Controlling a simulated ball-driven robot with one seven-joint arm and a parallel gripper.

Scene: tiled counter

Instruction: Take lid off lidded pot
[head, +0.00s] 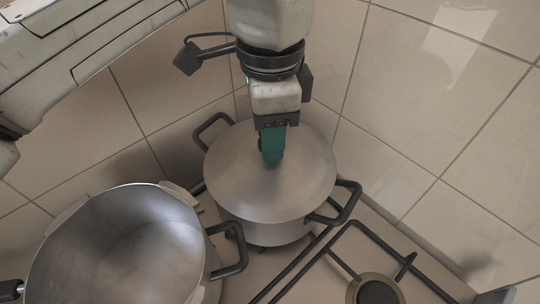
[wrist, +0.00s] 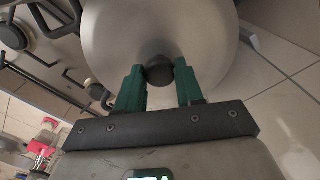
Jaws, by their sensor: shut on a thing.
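The lidded pot (head: 262,230) is a steel pot with dark side handles, standing on the stove in the corner. Its lid (head: 300,185) is a round steel disc that looks seated on the pot's rim. My gripper (head: 272,155) reaches down from above to the middle of the lid. In the wrist view, the green fingers of my gripper (wrist: 160,78) are shut on the dark round lid knob (wrist: 159,71). The lid also fills the upper middle of the wrist view (wrist: 185,25). In the head view the fingers mostly hide the knob.
An open, empty steel pot (head: 120,250) stands at the left, close beside the lidded pot. A burner (head: 377,291) with dark grate bars (head: 335,262) is at the lower right. Tiled walls (head: 415,110) close in behind and on the right.

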